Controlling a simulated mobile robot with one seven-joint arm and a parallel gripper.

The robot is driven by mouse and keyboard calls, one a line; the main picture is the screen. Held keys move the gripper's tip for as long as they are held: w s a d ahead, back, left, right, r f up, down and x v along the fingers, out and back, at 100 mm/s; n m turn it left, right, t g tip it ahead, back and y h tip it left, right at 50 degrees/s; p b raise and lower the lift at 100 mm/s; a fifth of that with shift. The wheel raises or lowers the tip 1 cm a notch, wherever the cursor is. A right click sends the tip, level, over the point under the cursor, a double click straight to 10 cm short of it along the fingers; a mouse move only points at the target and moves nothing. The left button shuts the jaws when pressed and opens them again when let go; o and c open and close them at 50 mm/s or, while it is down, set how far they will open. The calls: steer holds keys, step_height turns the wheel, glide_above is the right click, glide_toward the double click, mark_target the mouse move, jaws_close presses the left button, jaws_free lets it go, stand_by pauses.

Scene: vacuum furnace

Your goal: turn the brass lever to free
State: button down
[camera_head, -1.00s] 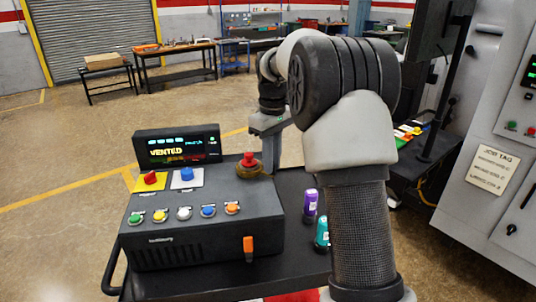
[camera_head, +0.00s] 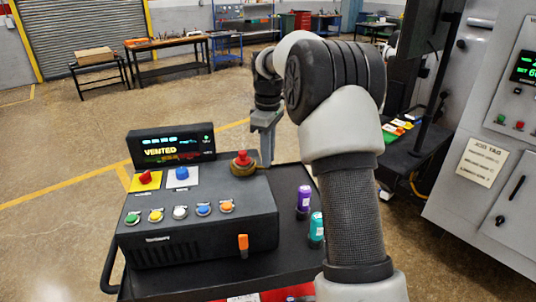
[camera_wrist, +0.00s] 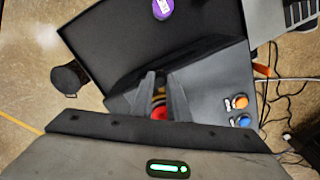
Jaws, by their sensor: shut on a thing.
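The brass lever (camera_head: 243,169) sits at the back right of the dark control console, below a red knob (camera_head: 242,157). My gripper (camera_head: 265,164) reaches down from above at the lever's right side, with its fingers low beside it. In the wrist view, the two fingers (camera_wrist: 160,96) close on a small brass part (camera_wrist: 160,91), with the red knob (camera_wrist: 158,113) just below it. The gripper is shut on the lever. The fingers hide part of it, so its exact angle is hard to tell.
The console (camera_head: 200,235) stands on a black cart (camera_head: 285,185). Its display (camera_head: 172,146) reads VENTED. A purple-capped bottle (camera_head: 304,198) and a teal bottle (camera_head: 316,228) stand right of it, close to my arm. A grey cabinet (camera_head: 475,195) is at the right.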

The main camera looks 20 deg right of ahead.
steer(key=c, duration=1.7)
jaws_free()
steer(key=shift+w, duration=0.1)
steer(key=shift+r, duration=8.7)
